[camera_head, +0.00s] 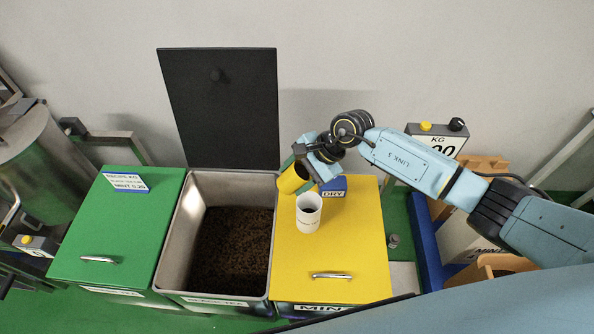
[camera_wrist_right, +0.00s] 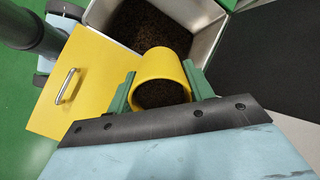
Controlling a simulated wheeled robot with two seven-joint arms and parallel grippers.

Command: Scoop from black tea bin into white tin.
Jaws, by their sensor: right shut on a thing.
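The black tea bin (camera_head: 181,247) is a metal bin in the middle of the head view, its dark lid (camera_head: 222,110) standing open. Dark loose tea covers its floor. The white tin (camera_head: 308,222) stands upright on the yellow lid of the bin to the right. My right gripper (camera_head: 303,172) is shut on a yellow scoop (camera_head: 292,179), just above and left of the tin in the picture. In the wrist view the scoop (camera_wrist_right: 161,63) sits between the green fingers and holds dark tea. The tin is not visible in the wrist view. My left gripper is not in view.
A green-lidded bin (camera_head: 128,232) with a label stand stands left of the tea bin. The yellow lid (camera_head: 345,251) carries a handle and a blue DRY block (camera_head: 334,187) close to the tin. A KG scale display (camera_head: 437,140) and wooden crates stand to the right.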

